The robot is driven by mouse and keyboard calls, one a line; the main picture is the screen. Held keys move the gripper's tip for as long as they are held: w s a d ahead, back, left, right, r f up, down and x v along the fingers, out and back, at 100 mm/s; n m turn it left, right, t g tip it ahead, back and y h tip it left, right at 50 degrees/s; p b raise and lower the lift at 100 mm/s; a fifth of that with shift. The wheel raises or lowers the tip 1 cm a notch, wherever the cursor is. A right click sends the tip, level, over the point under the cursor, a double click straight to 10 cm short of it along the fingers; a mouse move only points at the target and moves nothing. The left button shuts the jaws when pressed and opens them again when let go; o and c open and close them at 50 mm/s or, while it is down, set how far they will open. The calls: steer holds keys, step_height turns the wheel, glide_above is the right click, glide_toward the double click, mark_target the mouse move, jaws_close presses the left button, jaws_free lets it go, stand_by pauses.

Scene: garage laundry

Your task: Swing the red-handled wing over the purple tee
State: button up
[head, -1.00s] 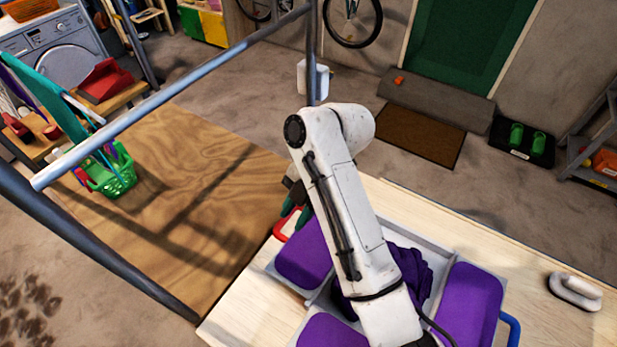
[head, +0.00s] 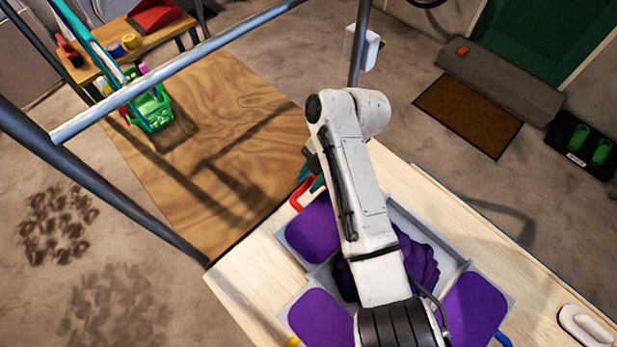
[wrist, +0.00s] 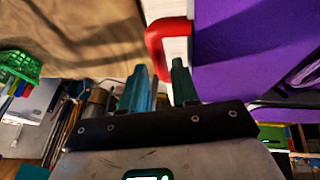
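The folding board has grey edges (head: 418,229) and flat purple wings on a pale wooden table. The purple tee (head: 420,262) lies crumpled in its middle, partly hidden by my arm. The red-handled wing (head: 312,232) lies flat at the board's upper left; its red handle (head: 296,199) sticks out at the table edge. In the wrist view the red handle (wrist: 155,45) passes between the teal fingers of my gripper (wrist: 160,75). The wing (wrist: 250,45) fills the upper right there.
A lower-left wing (head: 318,318) and a right wing (head: 475,310) also lie flat. A white-handled object (head: 585,328) lies at the table's right. A metal rack rail (head: 180,75) crosses the left, with a green basket (head: 152,108) beyond it.

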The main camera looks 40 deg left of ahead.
steer(key=shift+x, duration=1)
jaws_close()
